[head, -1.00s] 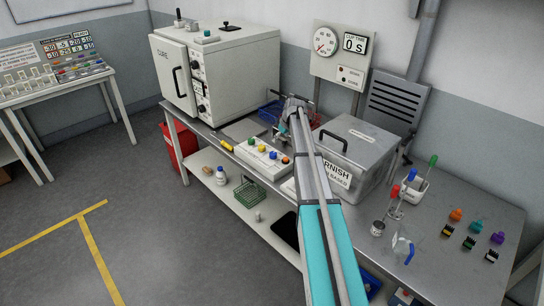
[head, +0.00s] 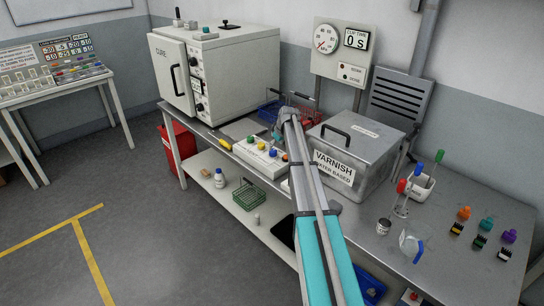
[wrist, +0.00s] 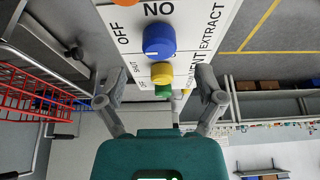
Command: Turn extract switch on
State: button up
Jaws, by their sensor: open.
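The white switch panel (head: 241,151) lies on the steel bench with a row of green, blue, yellow and orange knobs. In the wrist view, a blue knob (wrist: 159,40) sits beside the lettering OFF, an ON that appears turned over, and EXTRACT. A yellow knob (wrist: 162,73) and a green knob (wrist: 162,91) lie beyond it. An orange knob (wrist: 127,3) is cut off at the top edge. My gripper (wrist: 160,85) is open and empty, its fingers spread on either side of the knob row, apart from the knobs. Its tips are hard to make out in the head view (head: 280,128).
A grey varnish box (head: 362,160) stands right of my gripper. Wire baskets, red (wrist: 35,90) and blue (head: 270,110), sit behind the panel. A white oven (head: 225,75) stands at the left. Beakers and coloured connectors (head: 485,225) occupy the bench's right end.

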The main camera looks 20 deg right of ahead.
aim_at(272, 151)
jog(key=shift+b+x, duration=1.85)
jog(key=shift+x, duration=0.4)
jog(key=c, duration=1.1)
jog(key=shift+a, duration=0.25)
jog(key=shift+c, duration=0.2)
jog(key=shift+d, duration=0.1)
